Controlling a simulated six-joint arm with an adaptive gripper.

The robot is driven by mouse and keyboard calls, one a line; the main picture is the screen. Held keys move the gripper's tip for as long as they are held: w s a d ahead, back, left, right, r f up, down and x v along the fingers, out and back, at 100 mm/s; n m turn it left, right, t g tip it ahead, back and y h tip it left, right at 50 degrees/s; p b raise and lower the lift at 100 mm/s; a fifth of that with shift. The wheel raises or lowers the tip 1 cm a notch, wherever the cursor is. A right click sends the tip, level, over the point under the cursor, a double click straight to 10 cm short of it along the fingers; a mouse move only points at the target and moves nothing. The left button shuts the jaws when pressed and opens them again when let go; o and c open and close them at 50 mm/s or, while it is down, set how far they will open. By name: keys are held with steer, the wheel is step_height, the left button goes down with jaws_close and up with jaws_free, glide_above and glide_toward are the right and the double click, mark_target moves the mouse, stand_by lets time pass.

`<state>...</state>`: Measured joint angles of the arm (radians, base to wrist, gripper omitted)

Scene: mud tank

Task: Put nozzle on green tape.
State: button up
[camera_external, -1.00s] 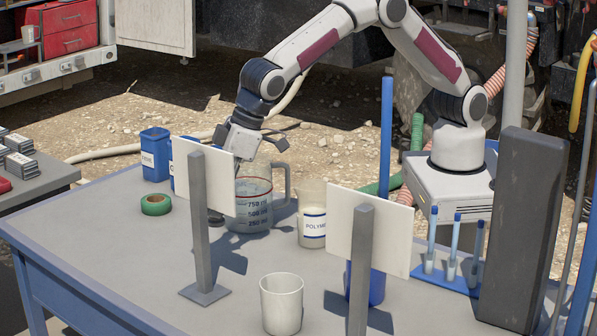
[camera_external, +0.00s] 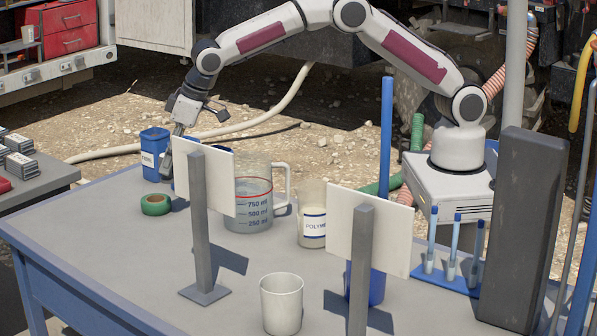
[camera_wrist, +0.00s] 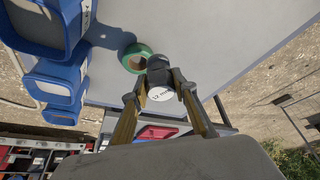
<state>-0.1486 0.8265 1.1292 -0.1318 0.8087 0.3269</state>
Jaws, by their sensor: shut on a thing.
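The green tape (camera_external: 156,205) is a roll lying flat near the table's far left side. It also shows in the wrist view (camera_wrist: 128,53), just beyond the nozzle and slightly left. The nozzle (camera_wrist: 158,77) is a small dark grey piece with a white "12 mm" label on its near face. My gripper (camera_wrist: 159,92) is shut on the nozzle, a finger on each side. In the external view my gripper (camera_external: 167,166) is above the table, behind the tape, partly hidden by a white panel. The nozzle is hard to make out there. The nozzle and tape look apart.
Blue bins (camera_external: 154,157) stand behind the tape; they line the left of the wrist view (camera_wrist: 55,82). A white panel (camera_external: 218,180) on a grey post stands right of the tape. A measuring jug (camera_external: 253,212), polymer jar (camera_external: 311,230) and white cup (camera_external: 281,305) are farther right.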

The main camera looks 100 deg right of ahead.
steer(key=d+r+n, duration=0.1)
steer(key=w+d+r+n+y, duration=0.1)
steer(key=w+d+r+n, duration=0.1)
steer(key=d+n, duration=0.1)
steer(key=shift+y, duration=0.3)
stand_by(0.3)
glide_above(165, 202)
steer(key=shift+f, duration=2.45)
steer(key=shift+f, duration=2.5)
steer(key=shift+f, duration=0.1)
